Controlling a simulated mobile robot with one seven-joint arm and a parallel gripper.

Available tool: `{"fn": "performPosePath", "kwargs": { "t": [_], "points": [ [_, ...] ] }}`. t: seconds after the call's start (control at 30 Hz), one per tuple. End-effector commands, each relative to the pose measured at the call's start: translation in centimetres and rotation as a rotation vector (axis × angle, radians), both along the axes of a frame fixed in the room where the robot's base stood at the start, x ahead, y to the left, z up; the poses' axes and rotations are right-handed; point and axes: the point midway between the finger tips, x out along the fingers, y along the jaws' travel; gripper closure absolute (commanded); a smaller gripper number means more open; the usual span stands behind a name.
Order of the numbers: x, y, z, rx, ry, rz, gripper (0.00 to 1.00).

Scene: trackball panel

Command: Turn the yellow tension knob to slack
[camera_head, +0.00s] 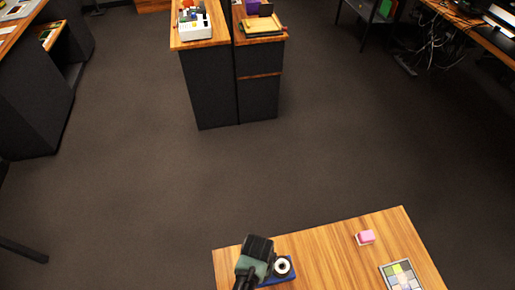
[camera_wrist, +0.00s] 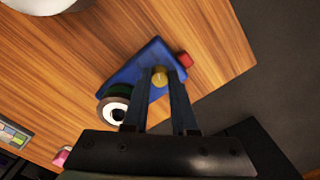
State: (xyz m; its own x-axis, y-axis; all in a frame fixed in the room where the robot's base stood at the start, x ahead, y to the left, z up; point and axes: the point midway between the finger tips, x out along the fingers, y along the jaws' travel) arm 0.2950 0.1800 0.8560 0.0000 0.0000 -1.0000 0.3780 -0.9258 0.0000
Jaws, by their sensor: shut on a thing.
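In the wrist view the yellow tension knob (camera_wrist: 159,77) sits on a blue panel (camera_wrist: 128,74) that lies on the wooden table. My gripper (camera_wrist: 160,74) is shut on the knob, with one dark finger on each side of it. A round trackball (camera_wrist: 117,114), white with a dark centre, is in a dark green ring on the panel, left of my fingers. A red part (camera_wrist: 184,60) is at the panel's right corner. In the head view my gripper (camera_head: 254,262) hides the knob; the trackball (camera_head: 283,267) and a strip of the blue panel show beside it.
On the wooden table (camera_head: 325,250) are a pink block (camera_head: 366,237) and a tray of coloured squares (camera_head: 401,276) to the right. A white round thing (camera_wrist: 40,4) is at the wrist view's top left. The table's edge is close to the panel. Open floor lies beyond.

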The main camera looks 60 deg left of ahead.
Motion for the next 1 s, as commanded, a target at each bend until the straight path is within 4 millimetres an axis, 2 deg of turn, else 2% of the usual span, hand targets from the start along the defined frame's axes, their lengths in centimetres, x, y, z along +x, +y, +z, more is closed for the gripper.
{"fn": "performPosePath", "kwargs": {
  "t": [0.7, 1.0],
  "points": [
    [0.10, 0.04, 0.05, 0.001, -0.002, -0.676, 1.00],
    [0.09, 0.06, 0.03, 0.001, -0.002, -0.902, 1.00]
  ]
}}
